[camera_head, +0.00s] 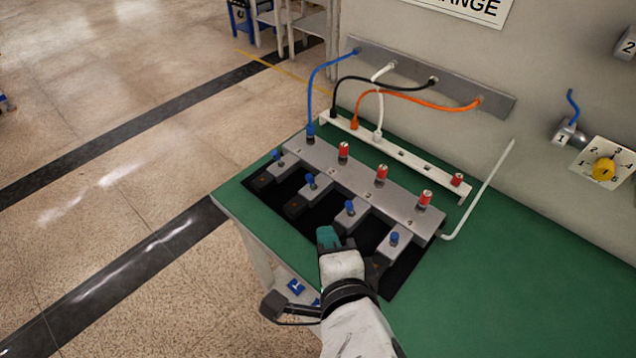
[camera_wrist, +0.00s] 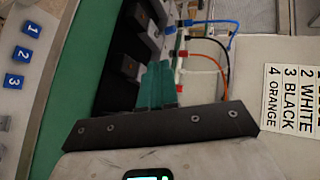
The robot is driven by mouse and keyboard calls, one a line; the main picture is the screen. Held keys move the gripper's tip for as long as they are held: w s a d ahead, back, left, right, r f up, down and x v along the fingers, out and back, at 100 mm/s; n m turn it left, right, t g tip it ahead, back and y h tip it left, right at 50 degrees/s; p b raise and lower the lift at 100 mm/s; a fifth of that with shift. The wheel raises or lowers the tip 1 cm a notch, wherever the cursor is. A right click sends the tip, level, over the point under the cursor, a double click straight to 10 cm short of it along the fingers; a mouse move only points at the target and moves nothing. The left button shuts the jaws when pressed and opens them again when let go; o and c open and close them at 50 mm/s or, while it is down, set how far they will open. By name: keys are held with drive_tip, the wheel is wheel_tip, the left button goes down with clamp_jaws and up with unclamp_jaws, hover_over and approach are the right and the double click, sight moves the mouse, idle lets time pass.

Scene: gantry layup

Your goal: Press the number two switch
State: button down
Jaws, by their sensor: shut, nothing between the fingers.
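Blue square switches marked 1 (camera_wrist: 32,28), 2 (camera_wrist: 22,53) and 3 (camera_wrist: 13,80) sit in a row on a light panel (camera_wrist: 35,75), at the left of the wrist view. The number two switch is the middle one. In the head view one blue switch (camera_head: 296,286) shows low in front of the green table, and others there are mostly hidden behind my arm. My gripper (camera_head: 328,237) has teal fingers, shut and empty, above the table's dark recess and apart from the switches. Its fingers (camera_wrist: 160,85) also show in the wrist view.
A grey fixture (camera_head: 325,160) with red-capped posts and blue-knobbed clamps stands on the green table (camera_head: 500,300). Blue, black, white and orange cables run to a wall strip (camera_head: 510,108). A yellow dial (camera_head: 603,169) is on the wall at right. Floor is clear at left.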

drive_tip(key=shift+w, duration=0.15)
drive_tip(key=p, duration=0.1)
approach(312, 179)
drive_tip(key=f, duration=0.1)
drive_tip(key=w+f, duration=0.1)
drive_tip(key=f, duration=0.1)
drive_tip(key=shift+w+a+f, duration=0.2)
drive_tip(key=shift+w+a, duration=0.1)
drive_tip(key=shift+w+a+r+p, duration=0.1)
drive_tip(key=shift+w+a+p, duration=0.1)
drive_tip(key=shift+w, duration=0.45)
drive_tip(key=shift+w+a+r+p, duration=0.1)
drive_tip(key=shift+w+a+p, duration=0.05)
drive_tip(key=shift+w, duration=0.5)
drive_tip(key=shift+w+a+r+p, duration=0.1)
drive_tip(key=shift+w+a+p, duration=0.1)
drive_tip(key=shift+w, duration=0.45)
drive_tip(key=shift+r, duration=0.1)
drive_tip(key=shift+w+d+p, duration=0.1)
drive_tip(key=shift+p, duration=0.3)
drive_tip(key=shift+g, duration=0.3)
